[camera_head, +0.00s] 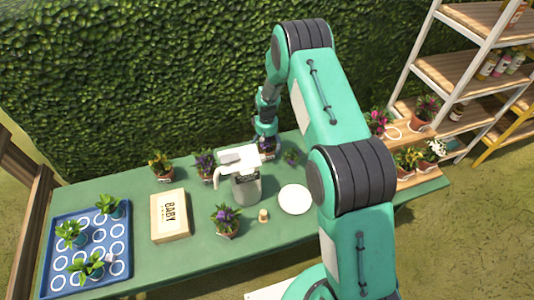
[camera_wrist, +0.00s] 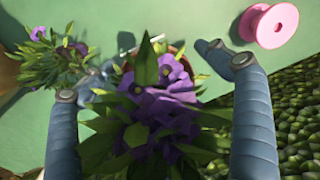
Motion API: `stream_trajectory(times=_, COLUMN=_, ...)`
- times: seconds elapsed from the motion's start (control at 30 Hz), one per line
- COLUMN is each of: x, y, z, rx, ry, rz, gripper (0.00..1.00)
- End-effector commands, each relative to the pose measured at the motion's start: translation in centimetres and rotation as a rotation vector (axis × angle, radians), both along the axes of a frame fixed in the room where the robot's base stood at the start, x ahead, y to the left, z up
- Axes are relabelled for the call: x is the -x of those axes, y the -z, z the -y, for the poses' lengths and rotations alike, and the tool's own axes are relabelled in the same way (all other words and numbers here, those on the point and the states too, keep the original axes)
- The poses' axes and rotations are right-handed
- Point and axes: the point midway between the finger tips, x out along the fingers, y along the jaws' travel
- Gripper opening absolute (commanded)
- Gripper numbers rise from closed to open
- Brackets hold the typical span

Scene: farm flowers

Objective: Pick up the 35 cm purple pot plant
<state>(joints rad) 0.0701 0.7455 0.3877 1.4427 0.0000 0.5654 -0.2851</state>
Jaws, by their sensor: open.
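Several purple-flowered pot plants stand on the green table; I cannot tell their sizes. In the head view one (camera_head: 228,218) is at the front middle, another (camera_head: 205,165) is left of the white-and-grey jug, and a small one (camera_head: 292,157) is at the back. My gripper (camera_head: 266,139) points down over a purple pot plant (camera_head: 268,153) near the hedge. In the wrist view this plant (camera_wrist: 160,115) fills the space between the open fingers of my gripper (camera_wrist: 154,80). Leaves hide most of its reddish-brown pot. No grip shows.
A second purple plant (camera_wrist: 50,60) is close by the left finger, and a pink spool (camera_wrist: 268,25) is beyond the right one. The jug (camera_head: 245,182), a white plate (camera_head: 295,199), a box (camera_head: 170,216) and a blue tray (camera_head: 122,240) occupy the table. The hedge (camera_head: 130,80) rises behind.

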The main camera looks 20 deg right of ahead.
Motion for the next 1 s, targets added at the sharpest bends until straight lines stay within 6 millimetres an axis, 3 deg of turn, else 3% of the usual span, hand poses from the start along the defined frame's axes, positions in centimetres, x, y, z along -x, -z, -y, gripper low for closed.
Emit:
stream_trajectory(times=0.4, x=0.0, y=-0.04, z=0.0, rx=0.0, ry=0.0, rz=0.0, gripper=0.89)
stream_trajectory(times=0.47, x=0.01, y=-0.04, z=0.0, rx=0.0, ry=0.0, rz=0.0, gripper=0.79)
stream_trajectory(times=0.8, x=0.01, y=-0.02, z=-0.01, rx=0.0, ry=0.0, rz=0.0, gripper=0.11)
stream_trajectory(times=1.0, x=-0.04, y=-0.07, z=0.0, rx=0.0, ry=0.0, rz=0.001, gripper=0.1)
